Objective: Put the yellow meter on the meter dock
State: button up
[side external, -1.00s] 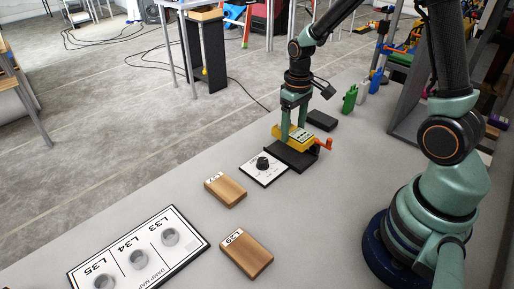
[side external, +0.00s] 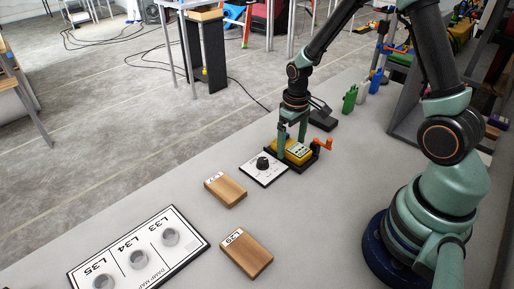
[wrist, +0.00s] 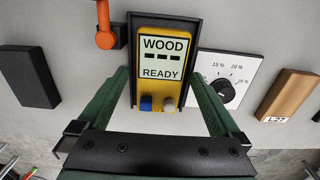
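The yellow meter (side external: 297,151) lies flat in the black meter dock (side external: 303,167). In the wrist view the meter (wrist: 163,32) shows its face with "WOOD" and "READY", a blue button and a pale button. The dock (wrist: 196,30) frames its sides and far end. An orange lever (side external: 322,143) stands at the dock's side, also seen in the wrist view (wrist: 105,40). My gripper (side external: 291,148) is open, with one green finger on each side of the meter. In the wrist view the gripper (wrist: 161,78) shows gaps between fingers and meter.
A white dial plate (side external: 264,168) with a black knob lies beside the dock. Two wooden blocks (side external: 225,190) (side external: 246,253) and a damp map board (side external: 138,255) lie nearer the camera. A dark block (side external: 322,120) and green and white items (side external: 350,98) stand beyond.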

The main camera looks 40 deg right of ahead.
notch_tip(320, 180, up, 12)
notch_tip(320, 180, up, 6)
jog(key=t, duration=0.2)
send_over(291, 146)
jog(key=s+a, duration=0.2)
jog(key=a, duration=0.1)
jog(key=s+a+r+t, duration=0.3)
jog(key=s+r, duration=0.2)
jog(key=s, duration=0.1)
jog(key=shift+s+a+t, duration=0.25)
jog(key=shift+a+t, duration=0.05)
jog(key=shift+a, duration=0.1)
dwell(1.1)
